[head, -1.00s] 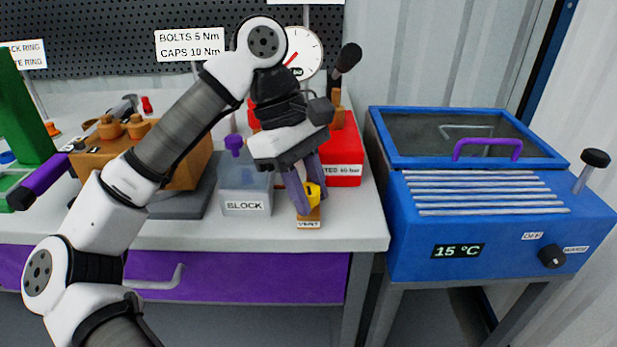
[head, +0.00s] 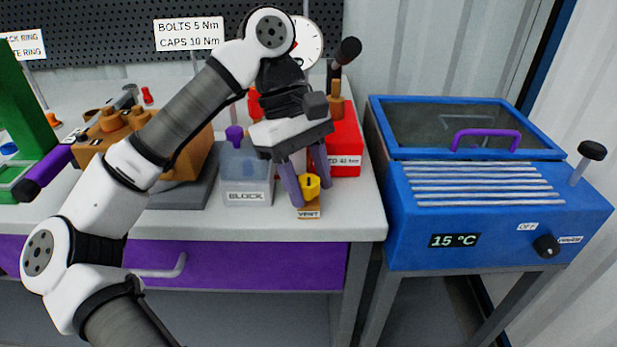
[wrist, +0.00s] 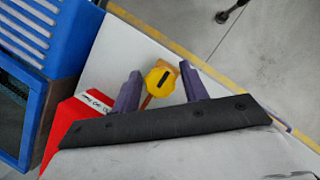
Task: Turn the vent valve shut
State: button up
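The vent valve is a yellow knob (head: 310,183) on a small orange block labelled VENT (head: 309,213), near the front edge of the bench. In the wrist view the knob (wrist: 160,81) shows a dark bar across its top, lying diagonally. My gripper (head: 311,194) points down at the valve with its purple fingers spread, one on each side of the knob. In the wrist view the fingers of my gripper (wrist: 159,68) stand apart from the knob, with a narrow gap at the right finger. Nothing is held.
A grey box labelled BLOCK (head: 246,180) stands left of the valve. A red unit (head: 346,150) with a gauge stands behind it. A blue heater cabinet (head: 490,210) reading 15 °C is at the right. The purple drawer (head: 230,262) is below the bench top.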

jog(key=shift+o, duration=0.5)
jog(key=p+v, duration=0.3)
jog(key=v, duration=1.1)
jog(key=shift+p, duration=0.4)
jog(key=shift+f, duration=0.15)
